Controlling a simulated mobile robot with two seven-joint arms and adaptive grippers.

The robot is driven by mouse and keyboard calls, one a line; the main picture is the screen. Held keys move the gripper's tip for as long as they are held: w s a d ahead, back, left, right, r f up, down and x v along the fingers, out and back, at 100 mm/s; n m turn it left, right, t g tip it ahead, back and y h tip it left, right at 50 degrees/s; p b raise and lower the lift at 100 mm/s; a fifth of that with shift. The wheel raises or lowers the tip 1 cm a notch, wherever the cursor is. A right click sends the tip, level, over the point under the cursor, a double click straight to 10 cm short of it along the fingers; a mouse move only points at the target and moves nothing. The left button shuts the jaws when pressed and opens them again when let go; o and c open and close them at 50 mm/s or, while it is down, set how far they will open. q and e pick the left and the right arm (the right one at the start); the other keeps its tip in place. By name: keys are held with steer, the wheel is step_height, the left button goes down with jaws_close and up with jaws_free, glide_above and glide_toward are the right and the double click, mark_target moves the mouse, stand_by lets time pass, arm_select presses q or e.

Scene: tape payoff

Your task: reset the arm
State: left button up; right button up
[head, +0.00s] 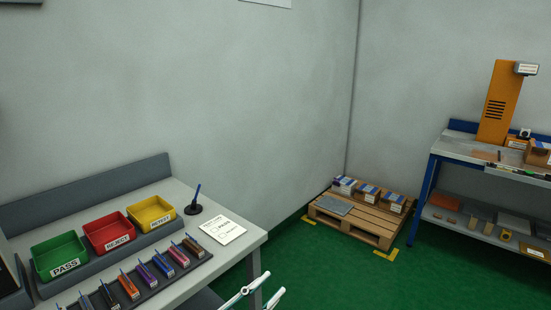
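My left gripper (274,283) shows at the bottom edge of the head view, in front of the right end of the grey table. Its two pale fingers stand apart with nothing visible between them, so it looks open and empty. The rest of the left arm is cut off by the frame. My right gripper is not in view.
The grey table (205,261) carries green PASS (60,257), red REJECT (109,232) and yellow RETEST (151,214) bins, a rack of several coloured items, a pen stand (194,208) and a paper form (223,229). A pallet (363,221) and a blue-framed bench (465,147) stand beyond green floor.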

arm_select(q)
steer(key=s+a+f+n+t+y, duration=0.1)
steer(key=a+f+n+y, duration=0.35)
steer(key=f, duration=0.35)
steer(key=s+a+f+n+y, duration=0.1)
steer(key=a+f+n+y, duration=0.3)
steer(key=f, duration=0.4)
steer(key=s+a+f+n+g+y, duration=0.1)
steer(key=s+a+f+g+y, duration=0.1)
steer(key=s+a+f, duration=0.3)
steer(key=s+a+f+g+y, duration=0.2)
steer(key=s+a+f, duration=0.2)
steer(key=s+f, duration=0.3)
step_height(320, 180, down, 4)
steer(key=shift+a+r+n+g+y, duration=0.1)
steer(key=shift+a+n+g+y, duration=0.2)
steer(key=shift+a+n+y, duration=0.1)
